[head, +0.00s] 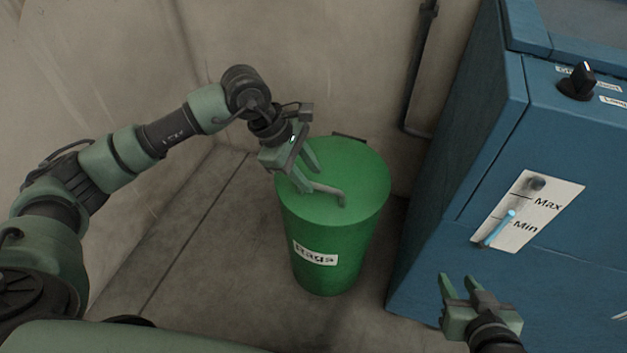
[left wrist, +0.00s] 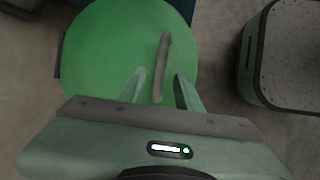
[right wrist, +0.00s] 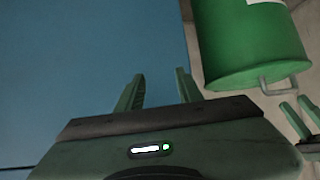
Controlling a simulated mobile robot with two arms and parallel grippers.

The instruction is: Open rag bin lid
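The green rag bin (head: 330,250), with a white label reading "Rags", stands on the floor in the head view. Its round green lid (head: 355,175) lies flat and closed, with a dark hinge piece at the back. A grey-green bar handle (left wrist: 164,60) sits on the lid in the left wrist view; it also shows in the right wrist view (right wrist: 284,87). My left gripper (head: 319,176) is over the lid, open, with the handle's near end between its fingers, neither finger clearly touching it. My right gripper (head: 457,278) is open and empty in front of the blue cabinet.
The blue cabinet (head: 455,240) stands close to the bin's right, with a black knob (head: 577,82) and a Max/Min gauge (head: 530,213). Concrete walls and a dark pipe (head: 417,75) are behind the bin. The floor left of the bin is clear.

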